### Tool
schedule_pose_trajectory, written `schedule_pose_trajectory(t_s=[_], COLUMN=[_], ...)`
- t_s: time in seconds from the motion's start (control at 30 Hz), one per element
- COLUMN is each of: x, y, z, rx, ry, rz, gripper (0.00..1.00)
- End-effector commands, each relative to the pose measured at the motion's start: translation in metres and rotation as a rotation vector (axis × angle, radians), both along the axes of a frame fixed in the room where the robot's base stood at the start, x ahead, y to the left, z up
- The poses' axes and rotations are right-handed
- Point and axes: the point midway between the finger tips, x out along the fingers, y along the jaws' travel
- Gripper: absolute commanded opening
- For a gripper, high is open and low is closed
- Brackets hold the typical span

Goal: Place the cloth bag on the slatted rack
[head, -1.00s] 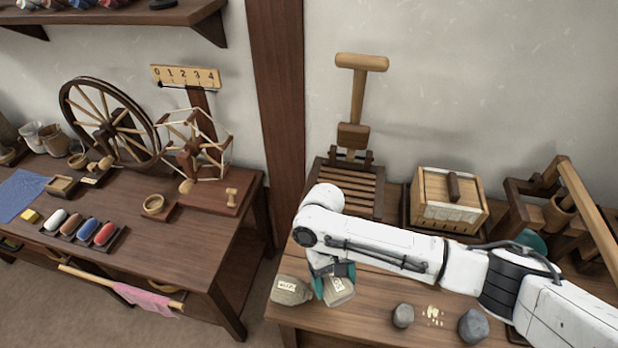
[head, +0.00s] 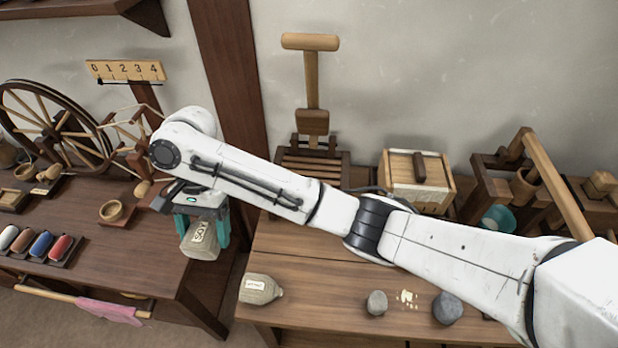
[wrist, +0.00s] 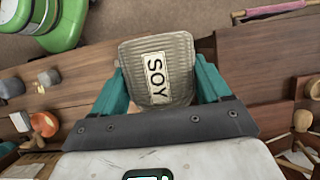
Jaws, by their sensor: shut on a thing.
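My gripper (head: 203,230) is shut on a grey-beige cloth bag (head: 200,246) with a pale label, one teal finger on each side. It holds the bag in the air, over the gap between the two tables in the head view. In the wrist view the bag (wrist: 178,62) looks ribbed, and its label reads "SOY". The slatted rack (head: 312,165) is a dark wooden frame with lighter slats at the back of the right table. My arm crosses in front of its lower part and hides some of it. The visible slats look bare.
A second labelled bag (head: 261,289) lies at the right table's front left. Grey stones (head: 446,308) lie farther right. A wooden mallet-like tool (head: 311,85) stands upright behind the rack, and a wooden box (head: 417,178) stands to its right. A wooden post (head: 230,80) rises between the tables.

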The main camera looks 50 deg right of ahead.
Motion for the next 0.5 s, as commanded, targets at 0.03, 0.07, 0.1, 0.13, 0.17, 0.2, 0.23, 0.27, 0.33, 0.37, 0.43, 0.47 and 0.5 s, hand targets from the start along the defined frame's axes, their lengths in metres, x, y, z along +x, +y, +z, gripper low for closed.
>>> schedule_pose_trajectory(t_s=[0.03,0.07,0.1,0.13,0.17,0.2,0.23,0.27,0.33,0.37,0.43,0.47,0.5], x=[0.002,0.002,0.002,0.002,0.002,0.001,-0.001,-0.002,-0.008,-0.011,-0.017,-0.02,-0.024], y=[-0.005,-0.008,-0.012,-0.017,-0.021,-0.028,-0.034,-0.04,-0.057,-0.064,-0.078,-0.083,-0.09], z=[0.004,0.006,0.008,0.01,0.011,0.012,0.012,0.012,0.009,0.007,0.004,0.003,0.001], rx=[0.004,0.003,0.004,0.004,0.005,0.006,0.006,0.006,0.007,0.007,0.007,0.007,0.007], ry=[-0.003,-0.002,-0.002,-0.002,-0.002,-0.002,-0.001,-0.001,0.002,0.003,0.004,0.004,0.005], rz=[-0.075,-0.127,-0.197,-0.254,-0.313,-0.391,-0.452,-0.514,-0.666,-0.729,-0.847,-0.891,-0.945], gripper=[0.36,0.36,0.36,0.36,0.36,0.36,0.36,0.36,0.36,0.36,0.36,0.36,0.36])
